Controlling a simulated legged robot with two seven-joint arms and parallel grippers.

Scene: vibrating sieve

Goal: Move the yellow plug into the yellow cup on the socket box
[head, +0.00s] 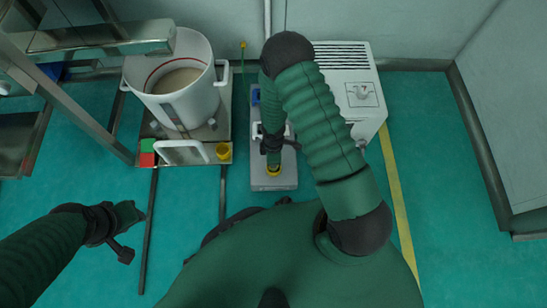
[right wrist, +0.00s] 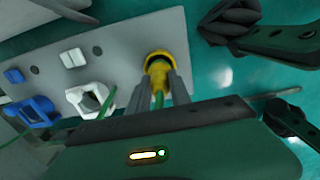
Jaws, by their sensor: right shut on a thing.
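The socket box (head: 274,181) is a long grey box on the floor, below my right arm. The yellow cup (head: 281,169) is at its near end. In the right wrist view, the yellow cup (right wrist: 157,56) is beside a white cup (right wrist: 88,97) and a blue cup (right wrist: 37,111). My right gripper (right wrist: 160,85) is shut on the yellow plug (right wrist: 157,70), at the mouth of the yellow cup. The fingers partly hide the plug, so I cannot tell how deep it sits. My left gripper (head: 130,232) is over the floor at the left; its jaws are unclear.
A white sieve bucket (head: 190,105) stands on a metal stand at the left, with a yellow round part (head: 223,151) at the stand's corner. A white machine (head: 350,85) stands right of the socket box. Open green floor (head: 450,180) lies further right.

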